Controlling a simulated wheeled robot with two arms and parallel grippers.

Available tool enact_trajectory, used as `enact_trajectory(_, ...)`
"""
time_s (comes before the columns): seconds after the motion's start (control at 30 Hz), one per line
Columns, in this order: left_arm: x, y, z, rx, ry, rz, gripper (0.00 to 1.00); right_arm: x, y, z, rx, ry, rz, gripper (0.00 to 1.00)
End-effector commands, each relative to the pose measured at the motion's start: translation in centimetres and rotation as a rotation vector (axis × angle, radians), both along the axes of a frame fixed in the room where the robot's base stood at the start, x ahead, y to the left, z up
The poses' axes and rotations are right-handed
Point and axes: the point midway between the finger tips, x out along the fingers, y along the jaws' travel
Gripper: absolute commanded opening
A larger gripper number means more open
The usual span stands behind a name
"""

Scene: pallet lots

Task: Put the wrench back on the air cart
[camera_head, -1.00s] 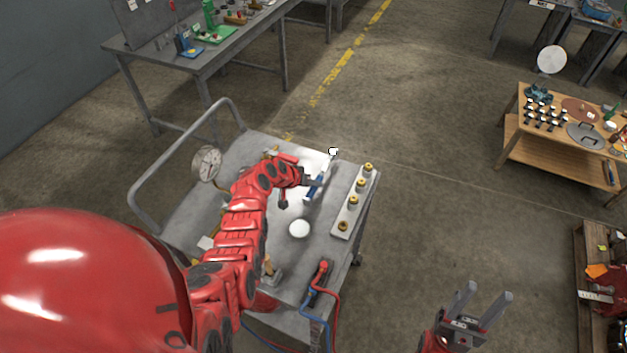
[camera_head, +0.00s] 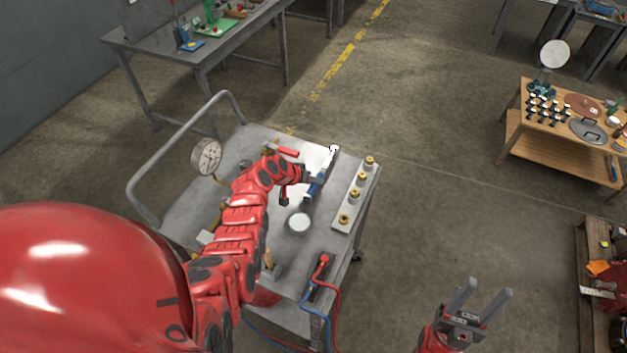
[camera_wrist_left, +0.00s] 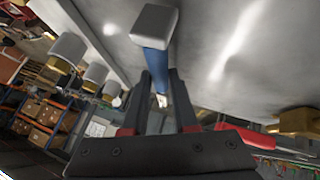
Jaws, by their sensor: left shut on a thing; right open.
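The wrench (camera_head: 317,184) has a blue handle and pale ends. My left gripper (camera_head: 309,178) is shut on its handle over the grey air cart (camera_head: 180,202). In the left wrist view the blue handle of the wrench (camera_wrist_left: 155,62) sits between the fingers of my left gripper (camera_wrist_left: 160,85), with a light grey block-like end beyond them. The wrench is close to the cart's top; I cannot tell whether it touches. My right gripper (camera_head: 488,292) is open and empty over the floor, to the right of the cart.
A strip of brass fittings (camera_head: 356,193) lies right of the wrench. The cart also bears a round pale disc (camera_head: 299,223), a gauge (camera_head: 206,157) and red and blue hoses (camera_head: 323,265). A wooden table (camera_head: 518,130) stands far right. Open floor lies between.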

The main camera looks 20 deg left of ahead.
Motion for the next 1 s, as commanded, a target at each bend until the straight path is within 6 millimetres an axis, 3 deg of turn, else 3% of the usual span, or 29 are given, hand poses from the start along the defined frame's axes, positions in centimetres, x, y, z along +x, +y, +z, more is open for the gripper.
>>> enact_trajectory(0.43,0.07,-0.01,-0.77,0.001,-0.002,0.000,0.00,0.00,0.00,-0.98,0.000,0.000,0.000,0.50)
enact_trajectory(0.47,0.07,0.00,-0.75,0.001,-0.002,0.000,0.28,0.00,0.00,-0.96,0.000,0.000,0.000,0.50)
enact_trajectory(0.63,0.04,-0.01,-0.70,0.000,-0.001,0.000,0.59,0.00,0.00,-0.88,0.000,0.000,0.000,0.50)
enact_trajectory(1.0,-0.06,0.06,-0.70,0.000,-0.001,0.000,0.62,0.00,0.00,-0.94,0.000,0.000,0.000,0.50)
